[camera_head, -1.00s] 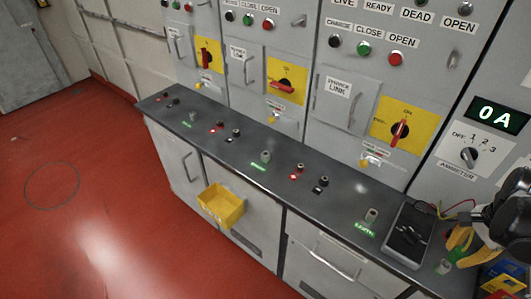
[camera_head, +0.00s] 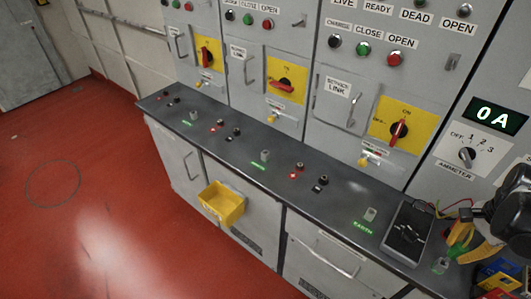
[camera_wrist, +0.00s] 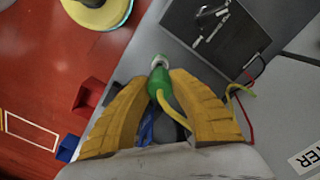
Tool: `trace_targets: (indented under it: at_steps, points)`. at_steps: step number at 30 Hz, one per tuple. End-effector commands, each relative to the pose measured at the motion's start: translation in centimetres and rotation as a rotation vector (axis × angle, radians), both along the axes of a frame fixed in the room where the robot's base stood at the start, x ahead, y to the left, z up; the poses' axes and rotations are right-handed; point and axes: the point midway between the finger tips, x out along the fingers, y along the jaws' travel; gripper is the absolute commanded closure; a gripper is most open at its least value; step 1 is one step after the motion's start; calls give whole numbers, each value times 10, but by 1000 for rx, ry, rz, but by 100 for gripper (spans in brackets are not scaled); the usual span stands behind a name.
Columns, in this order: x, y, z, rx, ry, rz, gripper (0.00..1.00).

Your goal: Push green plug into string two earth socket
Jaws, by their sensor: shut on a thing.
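The green plug (camera_wrist: 159,82) with its yellow-green lead is between the yellow fingers of my gripper (camera_wrist: 160,84), which is shut on it. A pale round socket or ring (camera_wrist: 160,62) shows at the plug's tip; I cannot tell whether they touch. In the head view my gripper (camera_head: 464,246) is at the bench's right end, above a small grey-green holder (camera_head: 441,265). The middle earth socket (camera_head: 265,155), a grey upright cylinder with a green label, stands empty on the bench to the left, well away from my gripper.
Other earth sockets stand at the left (camera_head: 194,115) and right (camera_head: 370,214). A black meter case (camera_head: 408,232) with leads lies beside my gripper. Red and black terminals line the dark bench (camera_head: 335,208). A yellow bin (camera_head: 221,203) hangs on its front. Switch panels rise behind.

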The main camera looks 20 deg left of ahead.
Motion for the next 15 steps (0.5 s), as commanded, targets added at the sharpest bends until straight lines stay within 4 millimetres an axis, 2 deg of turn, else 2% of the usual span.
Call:
trace_targets:
  at_steps: [15]
  points:
    - [0,0,29,0,0,0,100]
